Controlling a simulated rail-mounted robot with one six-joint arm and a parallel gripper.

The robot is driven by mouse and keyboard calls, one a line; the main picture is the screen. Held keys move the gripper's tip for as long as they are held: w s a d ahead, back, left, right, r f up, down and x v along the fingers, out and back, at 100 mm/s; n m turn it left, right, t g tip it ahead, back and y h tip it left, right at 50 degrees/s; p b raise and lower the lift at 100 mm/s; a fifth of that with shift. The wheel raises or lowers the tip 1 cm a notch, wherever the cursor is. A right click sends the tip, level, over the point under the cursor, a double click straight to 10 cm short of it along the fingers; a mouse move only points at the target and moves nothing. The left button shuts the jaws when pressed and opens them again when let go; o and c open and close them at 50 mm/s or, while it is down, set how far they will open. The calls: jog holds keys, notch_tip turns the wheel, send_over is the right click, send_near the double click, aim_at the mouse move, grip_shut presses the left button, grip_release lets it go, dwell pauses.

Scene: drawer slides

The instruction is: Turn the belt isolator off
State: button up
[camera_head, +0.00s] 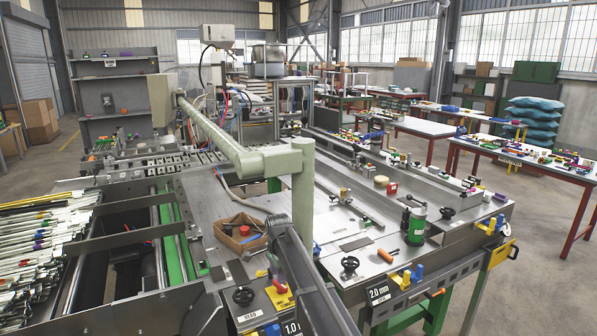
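A yellow plate with a small red piece on it (280,293) sits on the front left of the steel bench, beside my dark arm link. It looks like the belt isolator, but it is too small to be sure, and its switch position cannot be read. My pale green and dark grey arm links cross the middle of the view and hide part of the bench. I cannot make out my gripper or its fingers anywhere in the view.
A cardboard box of small parts (240,232) stands left of my arm. Black handwheels (349,265) and a green canister (417,226) stand on the bench, with an orange-handled tool (386,256). Metal rods (40,255) are piled at the left.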

jog(key=shift+n, duration=1.2)
jog(key=shift+f, duration=0.1)
